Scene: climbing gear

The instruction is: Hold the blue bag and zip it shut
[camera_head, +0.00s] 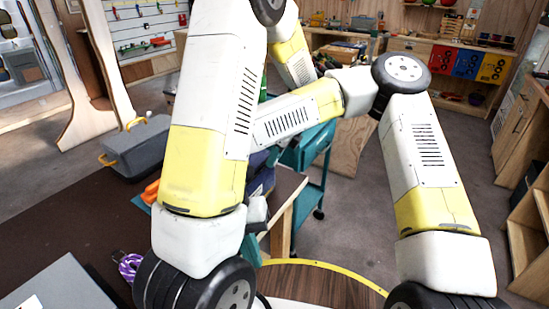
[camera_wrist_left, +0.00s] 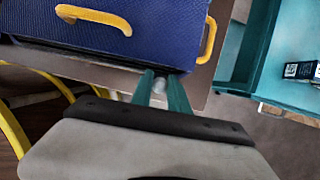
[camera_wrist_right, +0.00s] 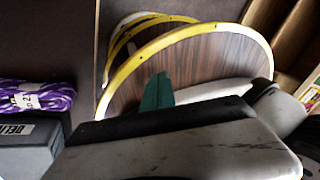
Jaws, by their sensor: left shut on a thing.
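The blue bag (camera_wrist_left: 150,35), dark blue with yellow-orange handles, fills the top of the left wrist view. Its zip does not show there. In the head view only a small part of the bag (camera_head: 262,179) shows between my arm links. My left gripper (camera_wrist_left: 161,88) has its teal fingers at the bag's lower edge, shut on a small part of it. My right gripper (camera_wrist_right: 157,91) appears shut, its teal fingers together, empty and away from the bag. My arms hide most of both grippers in the head view.
A teal cart (camera_head: 321,147) stands behind the table. A grey case (camera_head: 140,148) with yellow handles is at the left. A purple rope coil (camera_wrist_right: 35,97) lies beside a dark grey box (camera_wrist_right: 30,145). An orange thing (camera_head: 152,189) is partly hidden by my arm.

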